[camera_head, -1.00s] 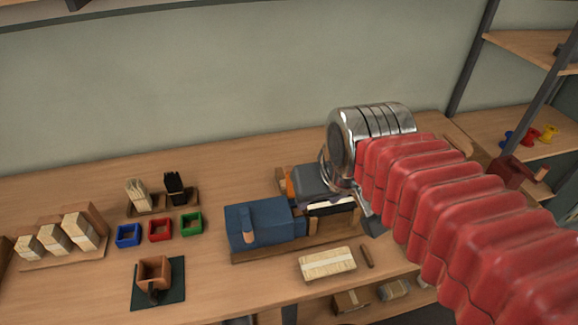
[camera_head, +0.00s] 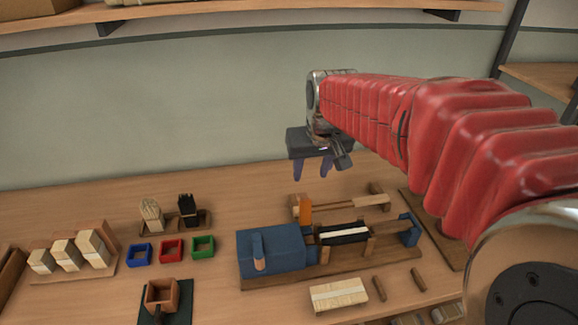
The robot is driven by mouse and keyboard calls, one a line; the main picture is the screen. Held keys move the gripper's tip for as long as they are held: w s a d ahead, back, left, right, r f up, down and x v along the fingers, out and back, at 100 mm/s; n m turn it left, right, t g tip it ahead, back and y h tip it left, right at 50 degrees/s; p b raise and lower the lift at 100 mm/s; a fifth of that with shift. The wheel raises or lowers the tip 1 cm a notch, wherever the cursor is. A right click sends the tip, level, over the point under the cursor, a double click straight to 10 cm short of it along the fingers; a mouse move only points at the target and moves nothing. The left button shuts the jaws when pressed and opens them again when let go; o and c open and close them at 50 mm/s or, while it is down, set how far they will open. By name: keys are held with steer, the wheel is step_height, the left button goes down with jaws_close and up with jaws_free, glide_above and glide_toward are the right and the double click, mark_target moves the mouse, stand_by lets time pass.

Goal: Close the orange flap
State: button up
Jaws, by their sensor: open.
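The orange flap (camera_head: 305,210) is a small upright orange piece near the left end of a wooden rail fixture (camera_head: 345,204), behind the blue machine. Whether it is open or closed is hard to tell at this size. My gripper (camera_head: 313,172) points down with its two dark fingers apart and empty. It hangs above and behind the flap in the picture and appears clear of it. The blue machine (camera_head: 268,252) stands on a wooden base, with a black and white strip (camera_head: 345,235) to its right.
A light wood block (camera_head: 338,293) and small dark sticks (camera_head: 379,288) lie in front of the machine. Blue (camera_head: 139,254), red (camera_head: 172,250) and green (camera_head: 203,246) trays stand left, below a holder with bristle bundles (camera_head: 188,207). A shelf (camera_head: 250,13) runs along the wall above.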

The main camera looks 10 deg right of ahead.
mark_target(304, 195)
steer(key=shift+w, duration=0.15)
steer(key=x, duration=1.3)
steer(key=shift+w+f, duration=0.15)
steer(key=shift+f, duration=0.2)
jaws_close()
stand_by(0.4)
